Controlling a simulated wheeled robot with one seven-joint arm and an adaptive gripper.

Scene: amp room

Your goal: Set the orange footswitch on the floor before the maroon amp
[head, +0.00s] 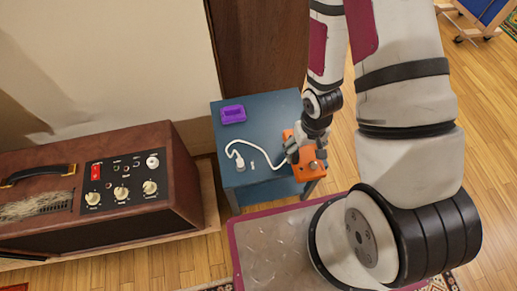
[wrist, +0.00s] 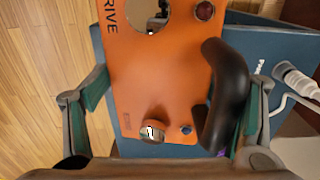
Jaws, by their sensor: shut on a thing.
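The orange footswitch (head: 310,170) is at the right front part of the blue table, partly hidden by my gripper (head: 305,148). In the wrist view the footswitch (wrist: 160,80) lies between my two fingers (wrist: 170,110), and my gripper is shut on it. Its top shows dark lettering, a silver knob, a red light and a black curved piece. I cannot tell whether it rests on the table or hangs just above it. The maroon amp (head: 182,188), with a black control panel and cream knobs, stands at the left of the head view.
The blue table (head: 258,108) also holds a purple box (head: 233,114) and a white cable (head: 262,145) with a plug. The amp stands on a low wooden base (head: 209,195). A strip of bare wooden floor (head: 160,268) shows in front of the amp. A wall and dark door stand behind.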

